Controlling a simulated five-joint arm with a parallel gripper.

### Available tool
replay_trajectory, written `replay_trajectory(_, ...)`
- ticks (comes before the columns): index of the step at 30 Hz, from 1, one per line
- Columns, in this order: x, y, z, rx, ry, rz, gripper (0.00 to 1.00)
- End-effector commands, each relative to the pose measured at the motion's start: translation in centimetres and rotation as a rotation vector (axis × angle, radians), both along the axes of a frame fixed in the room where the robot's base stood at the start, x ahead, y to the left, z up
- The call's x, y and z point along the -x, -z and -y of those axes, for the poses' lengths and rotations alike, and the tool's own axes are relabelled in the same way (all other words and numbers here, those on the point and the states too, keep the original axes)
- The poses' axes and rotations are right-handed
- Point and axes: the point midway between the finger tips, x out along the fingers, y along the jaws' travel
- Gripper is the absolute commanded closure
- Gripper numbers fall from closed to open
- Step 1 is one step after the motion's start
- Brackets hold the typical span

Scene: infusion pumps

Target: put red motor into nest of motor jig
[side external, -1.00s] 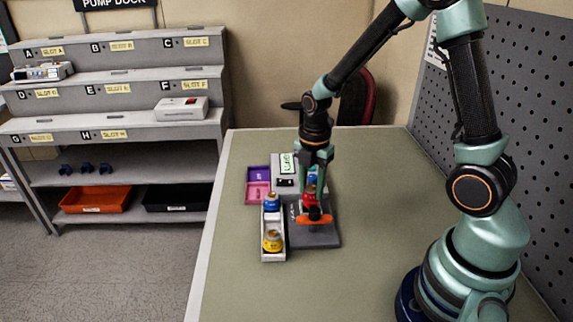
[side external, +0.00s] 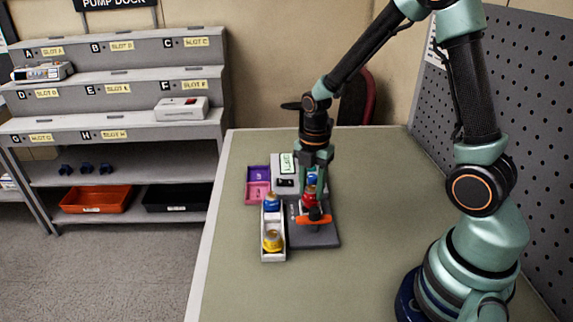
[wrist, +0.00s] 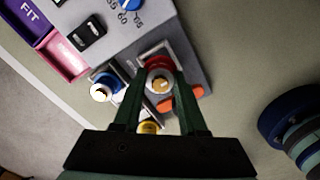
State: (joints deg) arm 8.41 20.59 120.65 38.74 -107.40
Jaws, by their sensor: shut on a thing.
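The red motor (side external: 309,198) is between the fingers of my gripper (side external: 312,190), which points straight down. In the wrist view, my gripper (wrist: 158,82) is shut on the red motor (wrist: 158,64), whose pale round top faces the camera. The motor is over the dark grey motor jig (side external: 325,237), at its nest (wrist: 148,54). The fingers hide the motor's lower end, so I cannot tell whether it is seated. An orange handle (side external: 312,219) lies on the jig just in front of the motor; it also shows in the wrist view (wrist: 182,104).
A white tray (side external: 265,250) left of the jig holds a blue motor (side external: 271,202) and a yellow motor (side external: 272,241). Purple (side external: 258,173) and pink (side external: 257,192) bins and a grey tester box (side external: 283,162) stand behind. The table (side external: 380,190) is clear to the right.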

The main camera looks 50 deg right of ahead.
Motion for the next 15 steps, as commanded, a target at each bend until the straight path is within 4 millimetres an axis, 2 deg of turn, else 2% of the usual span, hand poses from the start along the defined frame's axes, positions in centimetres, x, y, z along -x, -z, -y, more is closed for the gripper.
replay_trajectory(15,-0.03,0.94,0.01,0.000,0.000,0.000,1.00)
